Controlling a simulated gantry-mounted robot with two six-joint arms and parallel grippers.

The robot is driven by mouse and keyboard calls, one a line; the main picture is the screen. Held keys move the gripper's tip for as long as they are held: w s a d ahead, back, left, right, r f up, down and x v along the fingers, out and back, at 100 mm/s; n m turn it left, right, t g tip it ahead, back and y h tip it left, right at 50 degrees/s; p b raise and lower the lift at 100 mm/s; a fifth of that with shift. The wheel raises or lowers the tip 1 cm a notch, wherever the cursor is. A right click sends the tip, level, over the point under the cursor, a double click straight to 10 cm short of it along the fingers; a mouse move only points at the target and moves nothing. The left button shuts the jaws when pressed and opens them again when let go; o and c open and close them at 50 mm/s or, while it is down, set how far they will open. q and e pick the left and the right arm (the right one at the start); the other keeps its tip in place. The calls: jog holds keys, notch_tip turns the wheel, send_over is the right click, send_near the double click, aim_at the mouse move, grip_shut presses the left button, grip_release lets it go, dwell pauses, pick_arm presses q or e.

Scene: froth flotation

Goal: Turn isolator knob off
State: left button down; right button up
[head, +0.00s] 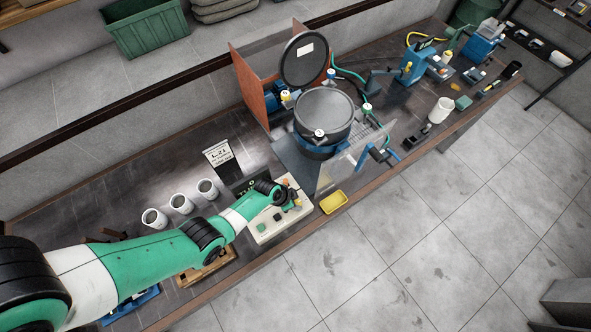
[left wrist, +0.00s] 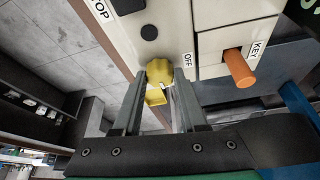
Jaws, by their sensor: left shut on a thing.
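My left gripper (left wrist: 157,95) is shut on the knob. In the head view my left gripper (head: 291,203) is over the cream control panel (head: 262,234), and the arm hides part of the panel. The knob's exact pointer angle is hard to tell. My right gripper is in neither view.
A clear upright screen (head: 340,172) stands beyond the tray.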

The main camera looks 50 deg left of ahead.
pick_arm(q)
jog(key=n+y, duration=0.1)
jog(key=n, duration=0.1)
jog(key=shift+d+n, duration=0.15)
jog(key=shift+n, duration=0.25)
jog(key=n+y, duration=0.1)
jog(key=n, duration=0.1)
jog(key=shift+d+n, duration=0.1)
jog(key=shift+n, duration=0.2)
jog(key=n+y, duration=0.1)
jog(key=n, duration=0.1)
jog(key=n+b, duration=0.1)
jog(key=n, duration=0.1)
jog(key=shift+w+d+n+g+y, duration=0.1)
jog(key=shift+d+n+g+y, duration=0.05)
jog(key=shift+n+g+y, duration=0.2)
jog(key=n+y, duration=0.1)
jog(key=n, duration=0.1)
jog(key=shift+n+g, duration=0.35)
jog(key=shift+w+n+g, duration=0.1)
jog(key=shift+n+g, duration=0.2)
jog(key=shift+n, duration=0.5)
jog(key=n+b, duration=0.1)
jog(key=n, duration=0.1)
jog(key=shift+f+n+g+y, duration=0.15)
jog(key=shift+n+g+y, duration=0.15)
jog(key=shift+g+y, duration=0.1)
jog(key=shift+n, duration=0.5)
